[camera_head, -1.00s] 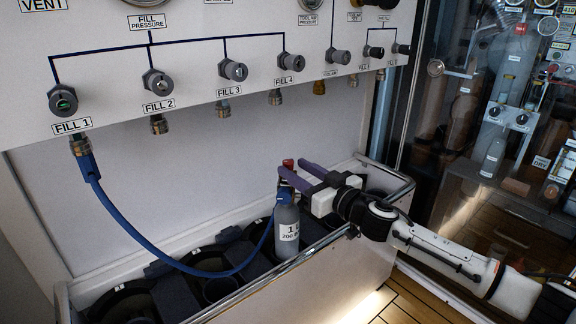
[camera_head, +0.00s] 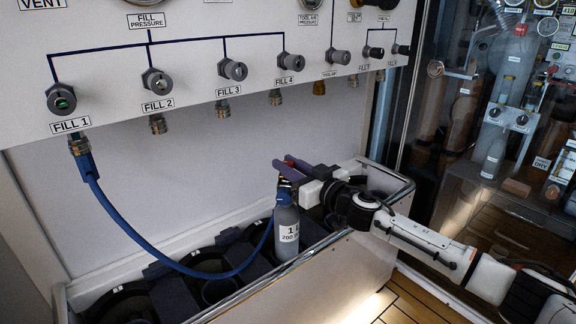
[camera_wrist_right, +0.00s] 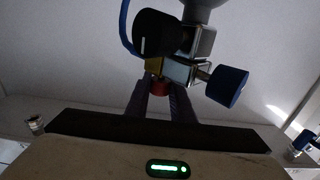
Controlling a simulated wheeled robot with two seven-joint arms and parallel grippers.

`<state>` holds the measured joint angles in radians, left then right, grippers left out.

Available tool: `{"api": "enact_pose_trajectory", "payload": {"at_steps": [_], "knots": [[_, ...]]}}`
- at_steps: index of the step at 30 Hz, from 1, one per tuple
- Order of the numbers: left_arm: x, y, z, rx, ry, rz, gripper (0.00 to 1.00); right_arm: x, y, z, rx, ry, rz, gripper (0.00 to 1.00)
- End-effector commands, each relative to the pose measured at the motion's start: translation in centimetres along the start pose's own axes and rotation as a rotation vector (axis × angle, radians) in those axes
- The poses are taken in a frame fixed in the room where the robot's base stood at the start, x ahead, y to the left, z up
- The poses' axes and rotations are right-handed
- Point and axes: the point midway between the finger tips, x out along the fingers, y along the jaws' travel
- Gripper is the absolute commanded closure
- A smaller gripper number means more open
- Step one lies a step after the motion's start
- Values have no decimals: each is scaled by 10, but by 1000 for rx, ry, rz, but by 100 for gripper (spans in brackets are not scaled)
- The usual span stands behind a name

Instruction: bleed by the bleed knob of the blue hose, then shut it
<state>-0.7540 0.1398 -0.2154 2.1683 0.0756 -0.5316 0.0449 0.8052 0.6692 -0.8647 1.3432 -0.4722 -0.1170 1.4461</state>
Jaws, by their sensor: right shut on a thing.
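A grey cylinder (camera_head: 286,232) with a white label stands in the trough. The blue hose (camera_head: 120,214) hangs from the FILL 1 outlet and loops up to the fitting on the cylinder's top. In the right wrist view the fitting carries a red bleed knob (camera_wrist_right: 159,87), a black round part (camera_wrist_right: 160,34) and a blue knob (camera_wrist_right: 228,86). My right gripper (camera_head: 284,169) is at the fitting, its purple fingers shut on the red knob, which they mostly hide in the head view. My left gripper is not in view.
The panel has several valve knobs above; the FILL 1 knob (camera_head: 62,98) shows green. The trough's metal rail (camera_head: 240,286) runs in front of the cylinder. Dark round holders (camera_head: 120,300) sit at left. A glass cabinet (camera_head: 490,130) stands right.

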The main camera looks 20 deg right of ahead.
Motion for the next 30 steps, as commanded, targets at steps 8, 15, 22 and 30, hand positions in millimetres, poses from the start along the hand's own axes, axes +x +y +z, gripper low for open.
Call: {"api": "enact_pose_trajectory", "payload": {"at_steps": [8, 15, 22, 30], "knots": [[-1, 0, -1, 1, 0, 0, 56, 0, -2, 1, 4, 0, 70, 100], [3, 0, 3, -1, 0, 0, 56, 0, -4, 4, 13, -1, 241, 100], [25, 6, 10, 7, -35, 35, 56, 1, -4, 9, 14, -1, 457, 100], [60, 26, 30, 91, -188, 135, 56, 2, -3, 11, 8, -2, 713, 100]]}}
